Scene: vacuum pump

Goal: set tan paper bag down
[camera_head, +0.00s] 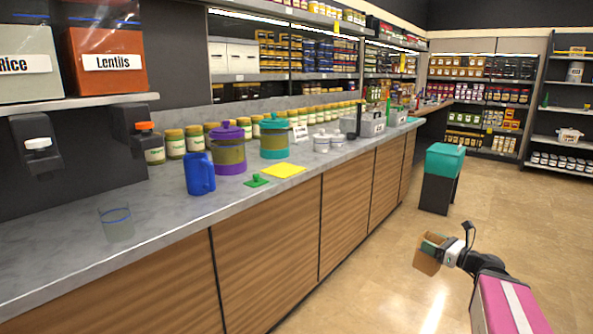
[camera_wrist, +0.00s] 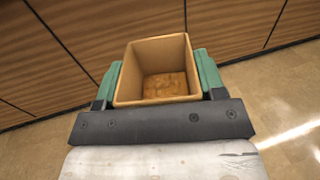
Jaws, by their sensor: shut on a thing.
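The tan paper bag (camera_head: 427,262) is in my gripper (camera_head: 436,246), held out over the floor in front of the counter in the head view. In the wrist view the bag (camera_wrist: 124,84) is open at the top, with a brown layer at the bottom of its inside. The green fingers of my gripper (camera_wrist: 158,80) press on its left and right sides. The bag's underside is hidden in the wrist view.
A long counter (camera_head: 70,262) with wooden fronts runs along the left. On it stand a blue pitcher (camera_head: 198,176), a clear glass (camera_head: 117,224), a purple-lidded canister (camera_head: 230,152), a teal-lidded canister (camera_head: 274,140) and a yellow sheet (camera_head: 284,170). A teal-topped bin (camera_head: 443,162) stands on the floor. The counter's near-left stretch has free room.

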